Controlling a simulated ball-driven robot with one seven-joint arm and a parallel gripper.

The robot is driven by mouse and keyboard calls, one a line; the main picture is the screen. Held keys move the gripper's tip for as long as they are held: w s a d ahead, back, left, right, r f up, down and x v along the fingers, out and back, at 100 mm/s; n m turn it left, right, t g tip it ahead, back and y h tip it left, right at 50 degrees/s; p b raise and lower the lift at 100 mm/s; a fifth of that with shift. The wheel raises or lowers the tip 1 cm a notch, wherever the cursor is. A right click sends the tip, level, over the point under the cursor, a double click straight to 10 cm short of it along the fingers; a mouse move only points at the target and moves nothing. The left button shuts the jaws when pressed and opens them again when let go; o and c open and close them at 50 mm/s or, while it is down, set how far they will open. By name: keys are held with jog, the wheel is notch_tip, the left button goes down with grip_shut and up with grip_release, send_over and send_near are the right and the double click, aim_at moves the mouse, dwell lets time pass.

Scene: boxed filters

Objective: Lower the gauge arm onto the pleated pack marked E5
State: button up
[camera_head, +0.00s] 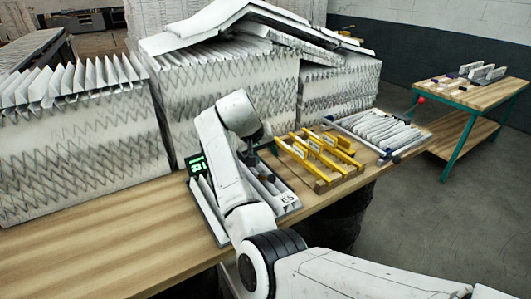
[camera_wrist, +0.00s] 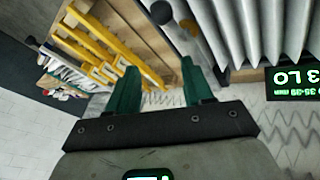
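The pleated pack marked E5 (camera_head: 285,199) lies at the front edge of the bench, partly hidden behind my arm. Its white pleats (camera_wrist: 262,30) fill the upper right of the wrist view.
Yellow frames on a wooden pallet (camera_head: 320,158) stand right of the pack. Large pleated stacks (camera_head: 75,150) line the back. The bench's left front (camera_head: 100,240) is clear.

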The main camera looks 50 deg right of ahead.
jog(key=shift+o, duration=0.3)
jog(key=shift+s, duration=0.1)
jog(key=shift+r, duration=0.15)
jog(key=b+v, duration=0.2)
jog(key=v, duration=0.8)
jog(key=shift+a+r, duration=0.25)
jog(key=shift+r, duration=0.05)
